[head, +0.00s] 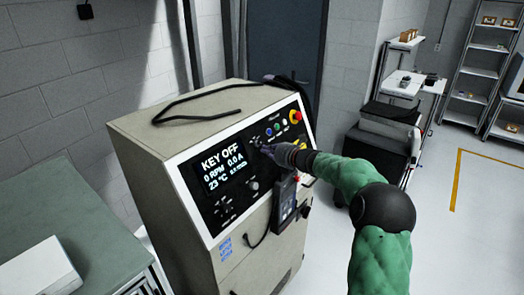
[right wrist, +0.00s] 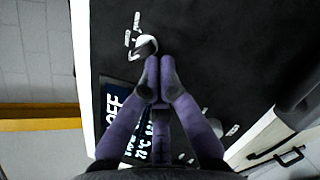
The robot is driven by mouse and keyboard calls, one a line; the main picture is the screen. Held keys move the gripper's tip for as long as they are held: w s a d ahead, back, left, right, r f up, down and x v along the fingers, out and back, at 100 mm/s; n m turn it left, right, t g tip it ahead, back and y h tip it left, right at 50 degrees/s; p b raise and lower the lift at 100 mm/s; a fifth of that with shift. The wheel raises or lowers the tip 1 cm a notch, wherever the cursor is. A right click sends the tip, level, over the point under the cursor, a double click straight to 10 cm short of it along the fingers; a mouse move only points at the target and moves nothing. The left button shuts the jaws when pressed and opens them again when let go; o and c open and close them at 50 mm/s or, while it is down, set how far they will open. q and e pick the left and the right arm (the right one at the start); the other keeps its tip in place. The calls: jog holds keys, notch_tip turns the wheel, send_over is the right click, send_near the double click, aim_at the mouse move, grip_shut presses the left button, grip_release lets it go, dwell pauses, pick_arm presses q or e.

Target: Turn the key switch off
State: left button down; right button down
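The key switch, a small pale knob (right wrist: 146,46) with printed labels around it, shows on the dark panel in the right wrist view. My right gripper (right wrist: 158,80) has its purple fingers together, tips just below the knob; I see nothing between them. In the head view my right gripper (head: 268,150) is close to the control panel, hiding part of it. The display (head: 222,170) reads KEY OFF, 0 RPM, 0.0 A and 23 °C. Whether the fingertips touch the knob I cannot tell. My left gripper is not in view.
The beige console (head: 150,145) carries a black cable (head: 200,92) on top. A red emergency button (head: 295,116) and a handheld unit (head: 284,205) are near my right arm. A green-topped table (head: 75,215) stands left, a dark cart (head: 375,155) right.

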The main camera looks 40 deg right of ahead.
jog(key=shift+s, duration=0.1)
jog(key=v, duration=0.9)
jog(key=shift+d, duration=0.15)
